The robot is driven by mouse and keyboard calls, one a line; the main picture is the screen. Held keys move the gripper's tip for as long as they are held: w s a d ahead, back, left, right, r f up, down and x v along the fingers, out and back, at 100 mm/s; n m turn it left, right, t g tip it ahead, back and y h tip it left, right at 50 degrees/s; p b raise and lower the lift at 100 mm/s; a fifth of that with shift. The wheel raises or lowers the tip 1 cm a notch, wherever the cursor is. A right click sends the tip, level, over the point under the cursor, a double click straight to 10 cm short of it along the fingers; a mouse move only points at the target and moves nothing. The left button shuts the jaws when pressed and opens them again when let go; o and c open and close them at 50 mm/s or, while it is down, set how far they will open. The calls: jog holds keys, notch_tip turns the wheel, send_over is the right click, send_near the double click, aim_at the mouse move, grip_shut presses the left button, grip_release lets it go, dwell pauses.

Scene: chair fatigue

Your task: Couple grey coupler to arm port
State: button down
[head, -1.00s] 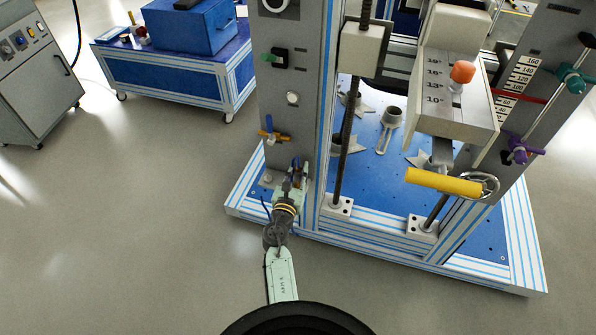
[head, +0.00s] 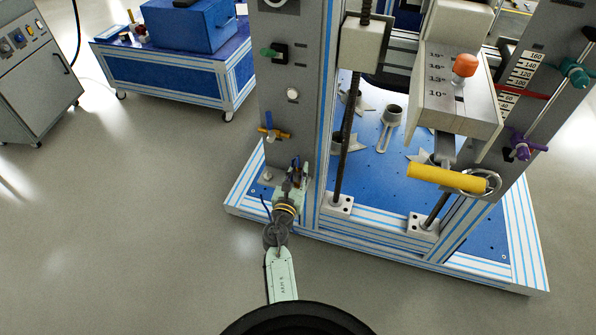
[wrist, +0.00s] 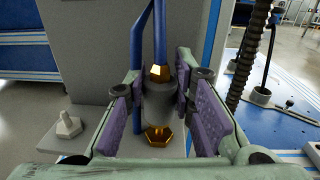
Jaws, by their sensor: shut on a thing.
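The grey coupler (wrist: 160,103) is a short upright cylinder in the middle of the wrist view, with a brass hex nut (wrist: 159,73) and a blue hose (wrist: 160,30) at its top. My gripper (head: 296,175) is shut on it, with a purple pad on each side. A brass hex fitting (wrist: 158,136) shows just under the coupler, above a grey ledge. It may be the arm port; I cannot tell whether the coupler is seated on it. In the head view my gripper hides the coupler at the foot of the grey left column (head: 290,120).
A pale bolt-like fitting (wrist: 67,126) stands on the ledge to the left. A blue-handled valve (head: 270,131) sits on the column above my gripper. A threaded rod (head: 349,130) rises to the right. The floor left of the frame is clear.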

jog(key=shift+f+b, duration=0.85)
jog(key=shift+f, duration=0.15)
jog(key=c, duration=1.3)
grip_release()
jog(key=v, duration=0.7)
jog(key=shift+s, duration=0.25)
